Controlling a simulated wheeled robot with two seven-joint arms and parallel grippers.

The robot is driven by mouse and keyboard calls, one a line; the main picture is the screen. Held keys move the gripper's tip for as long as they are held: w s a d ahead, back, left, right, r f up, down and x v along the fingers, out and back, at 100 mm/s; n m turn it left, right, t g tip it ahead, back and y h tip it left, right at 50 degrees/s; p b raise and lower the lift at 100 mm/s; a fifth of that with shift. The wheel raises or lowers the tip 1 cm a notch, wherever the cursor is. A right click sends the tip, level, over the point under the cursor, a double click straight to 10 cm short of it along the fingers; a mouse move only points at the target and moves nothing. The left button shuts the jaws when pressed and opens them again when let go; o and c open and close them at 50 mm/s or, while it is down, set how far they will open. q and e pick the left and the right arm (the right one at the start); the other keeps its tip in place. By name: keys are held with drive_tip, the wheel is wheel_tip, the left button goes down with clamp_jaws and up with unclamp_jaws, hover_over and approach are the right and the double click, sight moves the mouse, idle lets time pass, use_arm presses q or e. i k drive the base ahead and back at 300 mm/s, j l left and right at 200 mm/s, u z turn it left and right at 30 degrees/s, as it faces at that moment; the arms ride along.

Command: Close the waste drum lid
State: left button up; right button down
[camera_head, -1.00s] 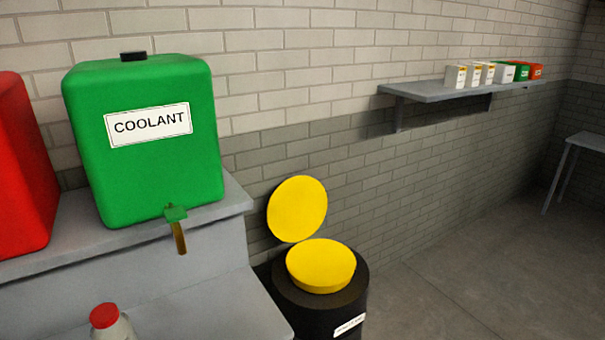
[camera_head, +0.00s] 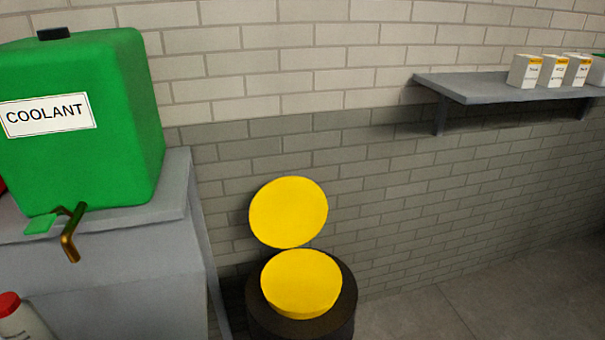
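The waste drum (camera_head: 262,318) is a black drum standing on the floor near the brick wall, at the lower middle of the head view. Its round yellow lid (camera_head: 288,212) stands raised and tilted back at the drum's rear, on the wall side. A thick yellow round piece (camera_head: 301,283) sits on top of the drum, in front of the raised lid. The lower part of the drum is cut off by the picture's bottom edge. Neither of my grippers is in view.
A green coolant tank (camera_head: 85,125) with a brass spout (camera_head: 73,235) stands on a grey bench (camera_head: 150,255) to the left. A white bottle with a red cap (camera_head: 20,318) is at lower left. A wall shelf (camera_head: 480,90) holds small boxes. Floor right of the drum is clear.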

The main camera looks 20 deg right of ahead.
sight(289, 212)
drive_tip(key=i+l+u, duration=0.1)
drive_tip(key=l+u, duration=0.25)
drive_tip(key=l, duration=0.75)
drive_tip(key=l+u, duration=0.35)
drive_tip(key=l, duration=0.8)
drive_tip(key=l+u, duration=0.1)
drive_tip(key=l, duration=0.55)
drive_tip(key=i+l+u, duration=0.15)
drive_tip(key=l, duration=0.45)
